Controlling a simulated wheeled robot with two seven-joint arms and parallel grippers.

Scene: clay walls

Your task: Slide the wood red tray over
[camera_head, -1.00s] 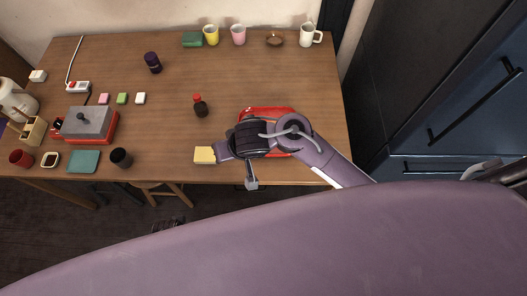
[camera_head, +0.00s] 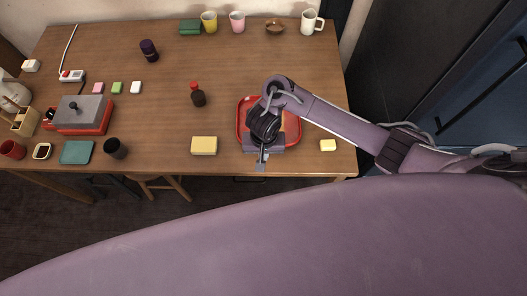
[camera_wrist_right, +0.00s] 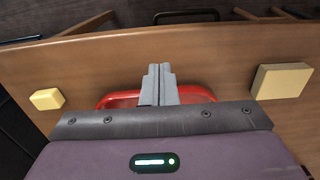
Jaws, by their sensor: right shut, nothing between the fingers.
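The red tray (camera_head: 243,117) lies on the wooden table near its front edge, right of the middle. My right arm and gripper cover much of it in the head view. My right gripper (camera_head: 261,162) is over the tray's front side, with its fingers closed together and empty. In the right wrist view, the shut fingers (camera_wrist_right: 158,83) reach across the tray's rim (camera_wrist_right: 120,100). I cannot tell whether they touch it. My left gripper is not in view.
A yellow block (camera_head: 204,146) lies left of the tray and a smaller yellow block (camera_head: 328,145) lies right of it. A dark bottle with a red cap (camera_head: 197,95) stands behind left. Cups line the back edge. The table's middle (camera_head: 170,115) is clear.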

